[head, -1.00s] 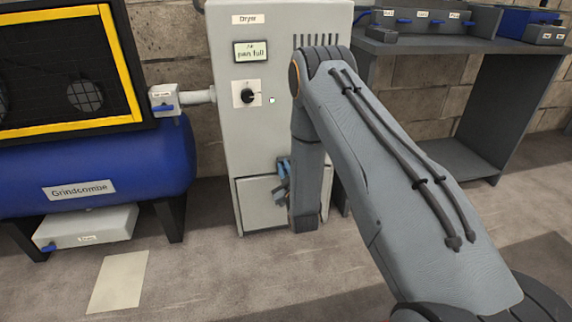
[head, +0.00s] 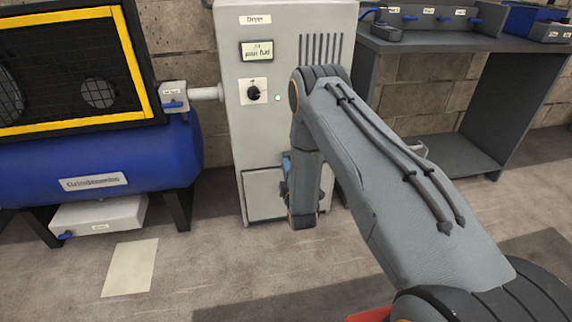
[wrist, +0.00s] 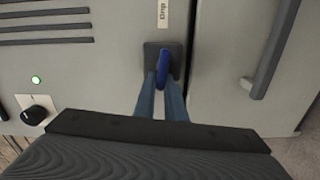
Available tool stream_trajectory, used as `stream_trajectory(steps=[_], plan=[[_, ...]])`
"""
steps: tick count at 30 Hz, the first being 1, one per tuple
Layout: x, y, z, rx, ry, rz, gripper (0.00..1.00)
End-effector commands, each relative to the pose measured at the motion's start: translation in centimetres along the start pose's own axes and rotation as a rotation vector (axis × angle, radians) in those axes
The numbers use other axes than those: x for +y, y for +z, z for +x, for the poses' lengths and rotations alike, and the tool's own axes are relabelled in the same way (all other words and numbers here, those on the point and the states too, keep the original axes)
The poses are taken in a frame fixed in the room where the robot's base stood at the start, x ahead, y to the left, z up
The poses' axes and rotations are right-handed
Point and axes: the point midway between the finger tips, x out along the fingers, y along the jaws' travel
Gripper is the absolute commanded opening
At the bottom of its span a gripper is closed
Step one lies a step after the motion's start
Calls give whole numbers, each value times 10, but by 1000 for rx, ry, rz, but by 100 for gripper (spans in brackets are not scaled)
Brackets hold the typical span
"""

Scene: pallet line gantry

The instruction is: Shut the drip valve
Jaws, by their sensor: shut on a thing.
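The drip valve's blue lever (wrist: 162,66) stands out from a dark square plate (wrist: 149,53) below a label reading "Drip" in the wrist view. It points roughly down the picture. My gripper (wrist: 163,86) has its two blue-grey fingers on either side of the lever, shut on it. In the head view my arm hides the valve, and only a bit of my gripper (head: 286,164) shows at its left edge. The valve is on the grey dryer cabinet (head: 233,122), whose display reads "pan full".
A dark bar handle (wrist: 270,60) on a panel lies right of the valve. A black knob (wrist: 36,114) and a green light (wrist: 36,79) are to its left. The blue tank (head: 90,165) stands left of the dryer, the grey bench (head: 420,42) right. Floor in front is open.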

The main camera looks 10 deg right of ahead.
Motion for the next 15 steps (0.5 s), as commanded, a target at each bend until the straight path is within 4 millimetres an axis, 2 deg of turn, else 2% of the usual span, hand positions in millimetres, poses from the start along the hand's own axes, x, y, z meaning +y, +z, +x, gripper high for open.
stream_trajectory(steps=[6, 15], plan=[[-3, 1, -1, -1, -3, -97, 0], [-5, 1, -1, -1, -3, -150, 0]])
